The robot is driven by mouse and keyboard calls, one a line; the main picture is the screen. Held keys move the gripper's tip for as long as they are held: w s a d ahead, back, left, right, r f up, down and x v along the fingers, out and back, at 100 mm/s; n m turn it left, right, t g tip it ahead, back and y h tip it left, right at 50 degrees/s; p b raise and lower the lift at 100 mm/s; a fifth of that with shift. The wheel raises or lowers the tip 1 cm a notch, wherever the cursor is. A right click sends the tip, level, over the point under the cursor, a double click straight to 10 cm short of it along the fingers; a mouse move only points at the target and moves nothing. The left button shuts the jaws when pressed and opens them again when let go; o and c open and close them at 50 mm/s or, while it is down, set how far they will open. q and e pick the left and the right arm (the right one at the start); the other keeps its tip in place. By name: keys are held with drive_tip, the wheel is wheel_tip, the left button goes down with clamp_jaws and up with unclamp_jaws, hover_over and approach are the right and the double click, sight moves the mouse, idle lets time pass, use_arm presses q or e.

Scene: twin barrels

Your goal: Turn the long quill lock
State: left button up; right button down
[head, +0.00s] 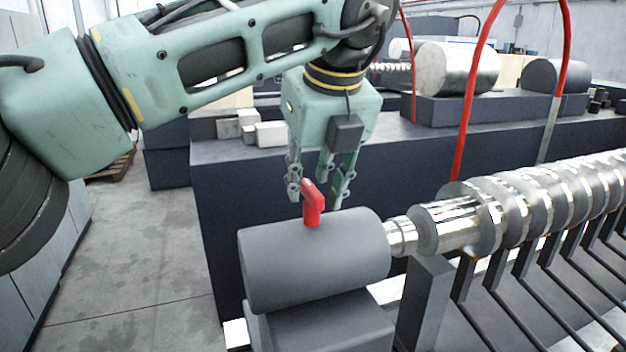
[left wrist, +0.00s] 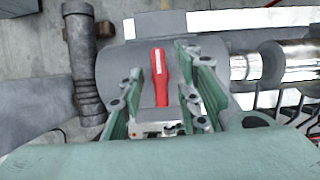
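The quill lock is a red lever (head: 313,204) on top of a dark grey cylindrical tailstock (head: 310,262) in the head view. In the left wrist view the red lever (left wrist: 160,77) lies between the two fingers, with a pale strip on its face. My left gripper (head: 319,192) points down just above and behind the tailstock. Its fingers are apart, one on each side of the lever, and I see no clear contact. The left gripper (left wrist: 155,88) also looks open in the left wrist view. My right gripper is out of view.
A shiny quill (head: 400,236) joins the tailstock to a long ridged metal shaft (head: 530,205) over dark slanted bars. Red hoses (head: 470,100) hang at the right. A dark bench (head: 240,152) with pale blocks stands behind. The floor at left is clear.

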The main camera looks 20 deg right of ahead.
sight(318, 194)
use_arm(q)
drive_tip(key=v, duration=0.4)
drive_tip(key=shift+s+r, duration=0.1)
drive_tip(key=shift+r, duration=0.3)
drive_tip(key=s, duration=1.2)
drive_tip(key=shift+d, duration=0.3)
